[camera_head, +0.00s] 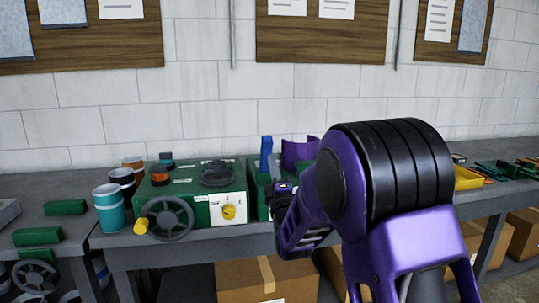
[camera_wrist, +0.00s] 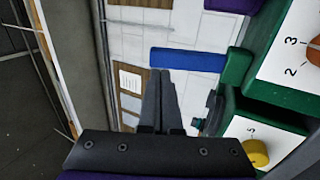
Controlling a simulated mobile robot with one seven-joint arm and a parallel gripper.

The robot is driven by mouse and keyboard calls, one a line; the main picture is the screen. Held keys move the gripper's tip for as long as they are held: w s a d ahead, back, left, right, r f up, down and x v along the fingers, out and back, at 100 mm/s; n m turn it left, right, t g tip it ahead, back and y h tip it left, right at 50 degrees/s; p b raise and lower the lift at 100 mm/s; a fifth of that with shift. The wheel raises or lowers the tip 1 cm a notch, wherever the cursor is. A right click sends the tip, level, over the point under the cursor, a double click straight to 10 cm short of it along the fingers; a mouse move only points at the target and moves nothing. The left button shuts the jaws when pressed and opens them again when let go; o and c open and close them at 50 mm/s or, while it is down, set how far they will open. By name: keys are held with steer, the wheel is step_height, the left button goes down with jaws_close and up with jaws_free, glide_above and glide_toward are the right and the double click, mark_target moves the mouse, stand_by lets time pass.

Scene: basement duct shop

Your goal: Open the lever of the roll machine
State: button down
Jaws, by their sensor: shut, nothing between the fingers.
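The roll machine (camera_head: 253,195) is a green body on the bench, partly hidden behind my purple arm. Its blue lever (camera_head: 266,154) stands upright from its top in the head view. In the wrist view the lever (camera_wrist: 185,60) runs sideways from the green body (camera_wrist: 238,75) on the right. My gripper (camera_wrist: 160,72) is shut and empty, its dark fingertips at the lower edge of the lever in the picture. I cannot tell whether they touch it. In the head view the fingers are hidden by my arm.
A green box with a yellow knob (camera_head: 228,212) and a handwheel (camera_head: 167,218) stands left of the lever. Teal and dark cans (camera_head: 110,208) stand farther left. A purple curved part (camera_head: 298,155) is close right of the lever. Cardboard boxes (camera_head: 262,280) sit under the bench.

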mark_target(267, 146)
steer(key=shift+x, duration=2.15)
